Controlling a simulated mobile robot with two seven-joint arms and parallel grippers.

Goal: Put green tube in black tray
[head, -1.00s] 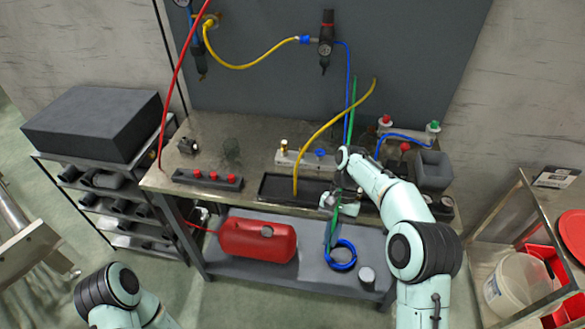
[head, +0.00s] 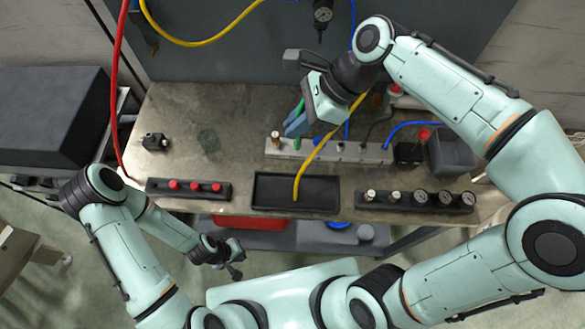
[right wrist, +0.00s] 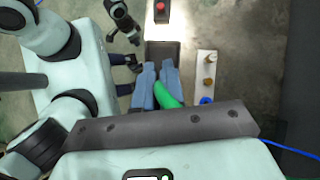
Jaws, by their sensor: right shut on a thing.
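The green tube (head: 299,106) shows in short pieces at my right gripper (head: 296,126), which is shut on it above the bench, by the silver manifold. In the right wrist view the green tube (right wrist: 168,95) lies between the blue-grey fingers (right wrist: 156,88). The rest of the tube is hidden. The black tray (head: 262,205) lies at the bench's front edge, in front of the right gripper; it also shows in the right wrist view (right wrist: 163,45). My left gripper (head: 234,260) is empty in front of the bench, its fingers apart.
A yellow tube (head: 319,148) comes down with its end in the black tray. A silver manifold (head: 376,152) with a blue tube (head: 408,126) stands behind the tray. A red-button strip (head: 160,187) is left of the tray and a gauge strip (head: 370,202) right. The bench's left part is mostly clear.

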